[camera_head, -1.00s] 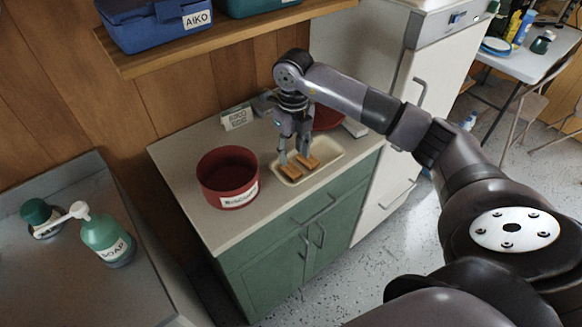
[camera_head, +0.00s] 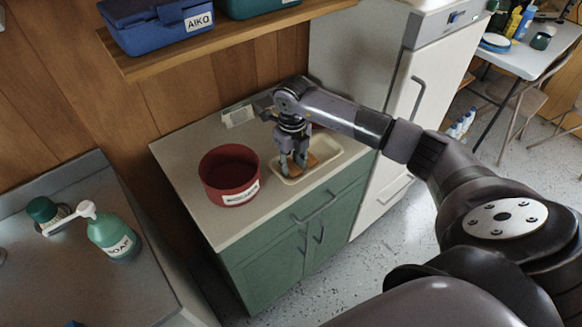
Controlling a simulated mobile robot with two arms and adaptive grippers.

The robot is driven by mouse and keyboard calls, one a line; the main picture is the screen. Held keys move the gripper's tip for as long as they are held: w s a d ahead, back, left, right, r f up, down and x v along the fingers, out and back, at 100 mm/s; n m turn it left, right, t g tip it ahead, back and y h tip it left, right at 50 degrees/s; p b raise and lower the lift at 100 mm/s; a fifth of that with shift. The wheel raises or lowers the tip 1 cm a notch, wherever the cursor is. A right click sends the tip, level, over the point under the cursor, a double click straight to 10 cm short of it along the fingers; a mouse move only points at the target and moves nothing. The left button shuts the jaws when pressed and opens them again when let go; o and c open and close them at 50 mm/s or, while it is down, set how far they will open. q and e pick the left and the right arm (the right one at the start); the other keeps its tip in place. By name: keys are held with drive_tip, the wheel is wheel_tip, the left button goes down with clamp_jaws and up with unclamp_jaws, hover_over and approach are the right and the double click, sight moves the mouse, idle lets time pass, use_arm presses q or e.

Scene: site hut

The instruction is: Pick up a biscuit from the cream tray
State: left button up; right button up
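The cream tray (camera_head: 334,156) lies on the counter of the green cabinet. Orange-brown biscuits (camera_head: 312,160) lie in its left part, partly hidden by my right gripper. My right gripper (camera_head: 293,168) points down into the tray, its fingertips low at the biscuits. The fingers stand apart, about as wide as before. Whether they touch a biscuit is hard to see. My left gripper is out of view.
A red labelled tub (camera_head: 231,178) stands on the counter just left of the tray. A small sign (camera_head: 238,116) stands at the back. A wooden shelf (camera_head: 225,40) with a blue box (camera_head: 155,27) hangs above. A soap bottle (camera_head: 112,237) stands on the left worktop.

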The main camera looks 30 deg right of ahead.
drive_tip(key=shift+c, duration=1.1)
drive_tip(key=shift+r, duration=0.1)
